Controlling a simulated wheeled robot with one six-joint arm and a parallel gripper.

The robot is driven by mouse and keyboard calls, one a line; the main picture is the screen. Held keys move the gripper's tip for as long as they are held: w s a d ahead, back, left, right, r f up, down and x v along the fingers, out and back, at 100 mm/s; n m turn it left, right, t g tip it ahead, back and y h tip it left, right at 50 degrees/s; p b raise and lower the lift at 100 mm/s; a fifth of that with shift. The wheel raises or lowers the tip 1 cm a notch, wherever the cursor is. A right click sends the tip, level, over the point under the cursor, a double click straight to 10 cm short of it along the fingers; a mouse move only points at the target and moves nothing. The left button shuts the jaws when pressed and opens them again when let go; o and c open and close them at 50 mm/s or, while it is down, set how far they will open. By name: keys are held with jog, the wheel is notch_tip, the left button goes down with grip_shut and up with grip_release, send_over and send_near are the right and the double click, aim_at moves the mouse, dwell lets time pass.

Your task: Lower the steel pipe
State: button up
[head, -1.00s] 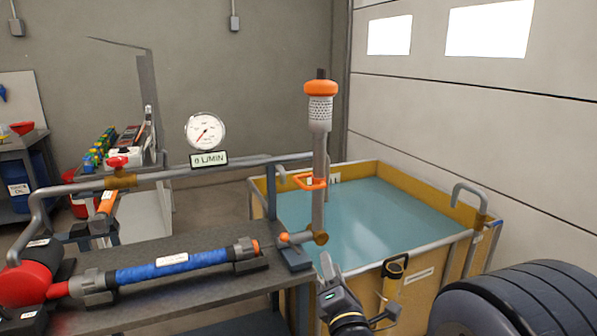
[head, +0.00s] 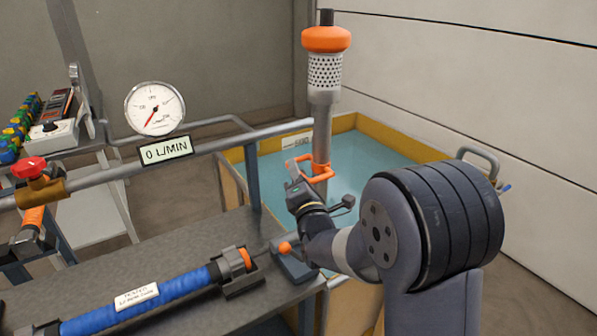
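The steel pipe (head: 321,135) stands upright at the near side of the water tank. A perforated strainer (head: 325,75) and an orange float collar (head: 326,39) sit at its top end. An orange loop handle (head: 322,178) sticks out from the pipe lower down. My gripper (head: 294,170) is at the left end of this handle, overlapping it in the picture. I cannot tell whether its fingers are closed around the handle. The pipe's lower end and pivot are hidden behind my gripper and arm.
The tank (head: 375,130) of blue-green water lies behind the pipe. A bench (head: 190,240) holds a blue hose (head: 130,302) at the near left. The gauge (head: 155,108) points low above a display (head: 166,149) reading 0 L/MIN. A red-handled valve (head: 30,170) is at far left.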

jog(key=shift+w, duration=0.15)
grip_shut()
dwell(0.4)
